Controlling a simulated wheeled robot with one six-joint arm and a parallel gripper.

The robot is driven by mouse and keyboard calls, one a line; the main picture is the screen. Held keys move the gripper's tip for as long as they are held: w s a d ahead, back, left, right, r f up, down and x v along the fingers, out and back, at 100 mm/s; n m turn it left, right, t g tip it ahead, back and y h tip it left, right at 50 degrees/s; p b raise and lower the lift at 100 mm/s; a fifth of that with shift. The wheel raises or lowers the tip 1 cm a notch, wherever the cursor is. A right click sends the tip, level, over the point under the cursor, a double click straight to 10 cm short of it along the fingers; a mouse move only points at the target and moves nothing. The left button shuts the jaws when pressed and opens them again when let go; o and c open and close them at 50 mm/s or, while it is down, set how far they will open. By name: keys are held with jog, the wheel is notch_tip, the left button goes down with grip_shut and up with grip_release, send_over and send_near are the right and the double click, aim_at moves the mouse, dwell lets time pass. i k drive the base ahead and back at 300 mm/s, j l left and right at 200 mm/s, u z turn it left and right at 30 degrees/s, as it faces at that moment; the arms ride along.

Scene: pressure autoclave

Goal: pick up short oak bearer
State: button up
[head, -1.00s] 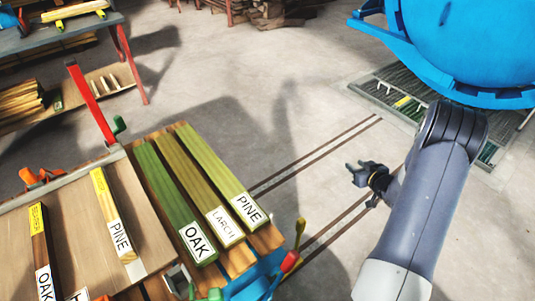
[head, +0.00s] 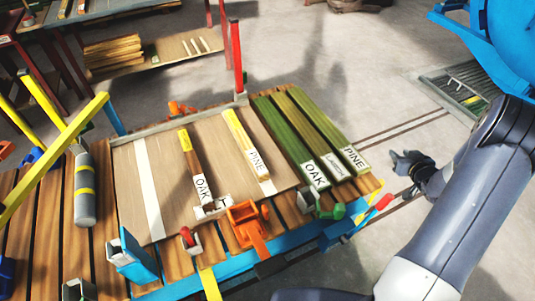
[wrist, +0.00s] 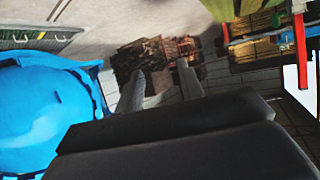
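The short oak bearer (head: 190,160) is a dark brown stick with a yellow end and a white OAK label. It lies on a pale board (head: 160,215) on the slatted bench, beside a lighter short PINE piece (head: 245,148). A longer green OAK timber (head: 283,143) lies further right. My gripper (head: 398,158) is right of the bench, over the floor and well apart from the bearer. In the wrist view my gripper (wrist: 160,82) has its two grey fingers apart with nothing between them. The bearer cannot be made out in the wrist view.
Two more long green timbers, LARCH (head: 310,130) and PINE (head: 327,128), lie beside the green OAK one. An orange clamp (head: 247,222) and a red upright post (head: 236,58) stand at the board's edges. A blue vessel (head: 500,35) is at upper right. Floor between is mostly clear.

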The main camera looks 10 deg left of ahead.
aim_at(202, 186)
jog(key=k+j, duration=0.15)
jog(key=j, duration=0.2)
jog(key=k+j, duration=0.1)
jog(key=j, duration=0.2)
jog(key=k+j+u, duration=0.1)
jog(key=j, duration=0.25)
jog(key=k+j, duration=0.15)
jog(key=j, duration=0.2)
jog(key=k+j, duration=0.15)
jog(key=j, duration=0.2)
jog(key=j+u, duration=0.15)
jog(key=j, duration=0.3)
jog(key=i+j+u, duration=0.15)
jog(key=j, duration=0.25)
